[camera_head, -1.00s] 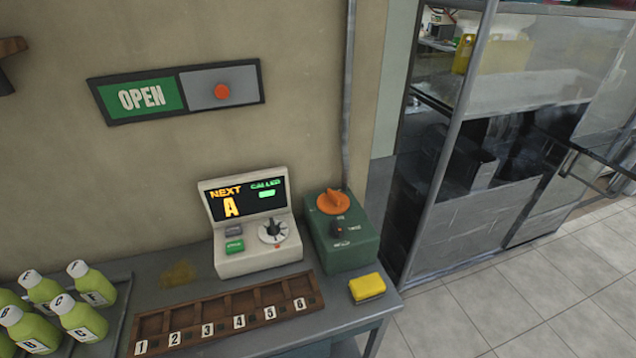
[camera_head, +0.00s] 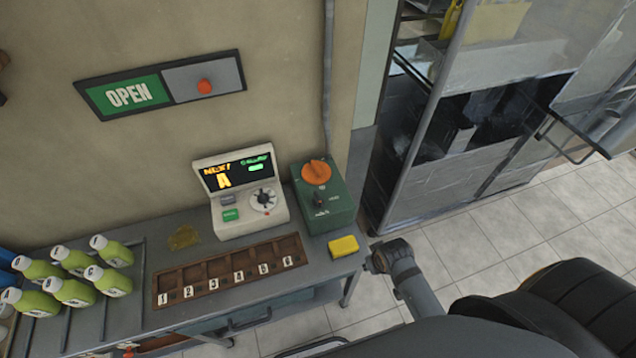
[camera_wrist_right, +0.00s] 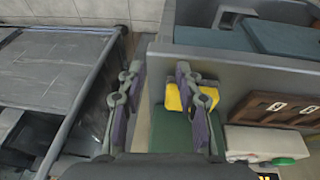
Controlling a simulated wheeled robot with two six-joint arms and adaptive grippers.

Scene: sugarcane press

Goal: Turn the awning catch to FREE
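The green box (camera_head: 325,205) stands at the right end of the counter against the wall. It has an orange knob (camera_head: 317,172) on its upper part and a small dark lever (camera_head: 319,199) below, with white markings too small to read. I cannot tell which control is the awning catch. In the right wrist view the box (camera_wrist_right: 180,133) shows partly behind a finger. My right gripper (camera_wrist_right: 160,70) is open, with nothing between its fingers. In the head view its arm comes in from the lower right, near the counter's right end. My left gripper is not in view.
A yellow sponge (camera_head: 343,246) lies in front of the box. A white display unit (camera_head: 240,195) stands left of it, behind a numbered wooden rack (camera_head: 230,273). A glass-fronted cabinet (camera_head: 470,140) is at right, beyond open floor.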

